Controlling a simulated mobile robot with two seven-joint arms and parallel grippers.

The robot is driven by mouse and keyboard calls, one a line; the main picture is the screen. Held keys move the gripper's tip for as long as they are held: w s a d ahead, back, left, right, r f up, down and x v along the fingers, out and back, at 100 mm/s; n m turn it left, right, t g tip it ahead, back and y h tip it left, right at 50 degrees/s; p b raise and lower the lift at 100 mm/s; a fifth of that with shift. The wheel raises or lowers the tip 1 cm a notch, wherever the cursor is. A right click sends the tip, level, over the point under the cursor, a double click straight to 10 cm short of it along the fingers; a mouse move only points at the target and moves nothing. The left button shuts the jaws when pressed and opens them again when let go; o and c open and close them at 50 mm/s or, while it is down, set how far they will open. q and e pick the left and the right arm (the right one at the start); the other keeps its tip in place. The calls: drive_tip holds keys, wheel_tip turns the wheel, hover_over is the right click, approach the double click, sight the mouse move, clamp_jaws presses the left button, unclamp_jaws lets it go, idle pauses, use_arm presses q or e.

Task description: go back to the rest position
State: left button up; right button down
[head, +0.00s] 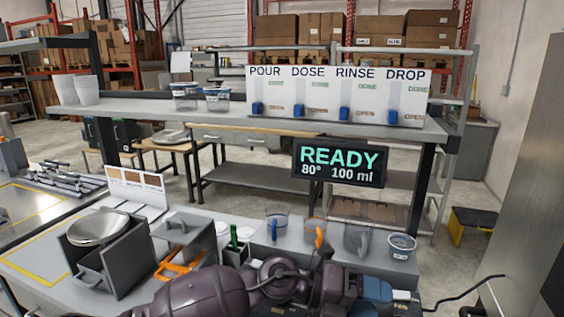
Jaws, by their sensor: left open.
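My left arm comes in low from the left and stretches across the bottom of the head view, in front of the counter (50,262). Its gripper (405,299), with blue-grey parts, is at the bottom edge right of centre. The gripper is open, and I see nothing held in it. It is nearer to me than the row of cups and apart from them as far as I can tell. Its lower part is cut off by the frame. My right gripper is not in view.
A clear cup with a blue handle (277,229), an orange-handled cup (315,231), a grey cup (357,238) and a blue-banded tub (402,247) line the counter. A grey box with a metal bowl (98,228) stands left. A READY display (340,163) hangs above.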

use_arm(q)
drive_tip(key=w+a+r+n+t+h, duration=0.1)
drive_tip(key=w+a+r+n+t, duration=0.1)
drive_tip(key=a+n+t, duration=0.5)
drive_tip(key=w+a+r+n+t+h, duration=0.1)
drive_tip(key=w+a+r+n+t, duration=0.15)
drive_tip(key=n+t, duration=0.7)
drive_tip(key=a+f+n+t+y, duration=0.2)
drive_tip(key=a+f+n+y, duration=0.1)
drive_tip(key=a+n+y, duration=0.4)
drive_tip(key=a+f+n+t+y, duration=0.2)
drive_tip(key=a+f+n+y, duration=0.2)
drive_tip(key=a+n+y, duration=0.3)
drive_tip(key=s+a+f+n+g+y, duration=0.5)
drive_tip(key=s+a+f+n+g, duration=0.45)
drive_tip(key=s+a+f, duration=0.65)
drive_tip(key=s+a+g, duration=0.3)
drive_tip(key=s+g, duration=0.2)
drive_tip(key=s, duration=0.6)
drive_tip(key=w+f+t+h, duration=0.1)
drive_tip(key=w+f+t, duration=0.6)
drive_tip(key=f, duration=0.3)
drive_tip(key=shift+w+f+t, duration=0.3)
drive_tip(key=shift+w+t, duration=0.05)
drive_tip(key=shift+t, duration=0.35)
